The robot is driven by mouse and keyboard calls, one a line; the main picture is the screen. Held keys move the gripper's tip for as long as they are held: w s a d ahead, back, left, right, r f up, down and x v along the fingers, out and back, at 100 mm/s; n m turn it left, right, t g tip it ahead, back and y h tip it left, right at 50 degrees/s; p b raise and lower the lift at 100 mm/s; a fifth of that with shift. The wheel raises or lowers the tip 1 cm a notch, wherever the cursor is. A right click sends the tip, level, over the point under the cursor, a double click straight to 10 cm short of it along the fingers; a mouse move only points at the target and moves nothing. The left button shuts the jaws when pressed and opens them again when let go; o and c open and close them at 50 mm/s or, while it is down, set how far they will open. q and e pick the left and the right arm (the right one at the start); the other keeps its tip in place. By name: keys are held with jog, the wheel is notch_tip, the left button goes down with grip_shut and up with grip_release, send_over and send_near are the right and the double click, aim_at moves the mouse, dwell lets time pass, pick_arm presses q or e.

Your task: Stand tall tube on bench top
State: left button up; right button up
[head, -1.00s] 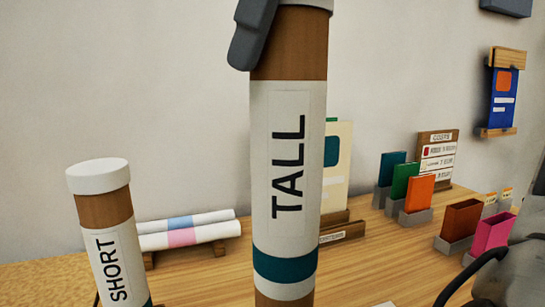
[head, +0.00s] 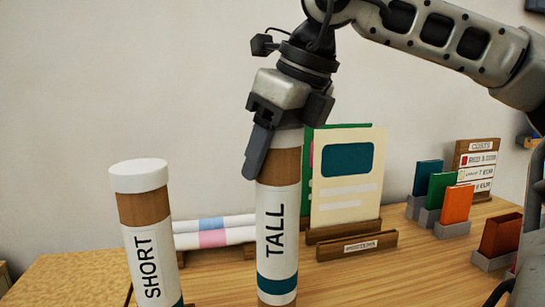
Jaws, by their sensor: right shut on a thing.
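The tall tube (head: 278,223) is brown with a white label reading TALL and a teal band near its lower end. It is upright in the middle of the head view. My right gripper (head: 268,140) is shut on its top end from above, with one dark finger down the tube's left side. The tube's bottom is near the lower picture edge, and I cannot tell whether it touches the bench top (head: 345,284). My left gripper is not in view.
A short tube (head: 149,240) with a white cap stands to the left. Rolled papers (head: 212,232) lie behind. Cards in a wooden holder (head: 343,232) stand behind right, with colored cards (head: 457,205) and a costs sign (head: 477,166) farther right. Bench at front right of the tube is clear.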

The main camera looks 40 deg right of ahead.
jog(key=shift+f, duration=0.3)
jog(key=shift+f, duration=0.15)
jog(key=o, duration=1.3)
jog(key=shift+o, duration=0.2)
jog(key=shift+r, duration=0.3)
jog(key=p+v, duration=0.1)
jog(key=v, duration=1)
jog(key=shift+s+r, duration=0.3)
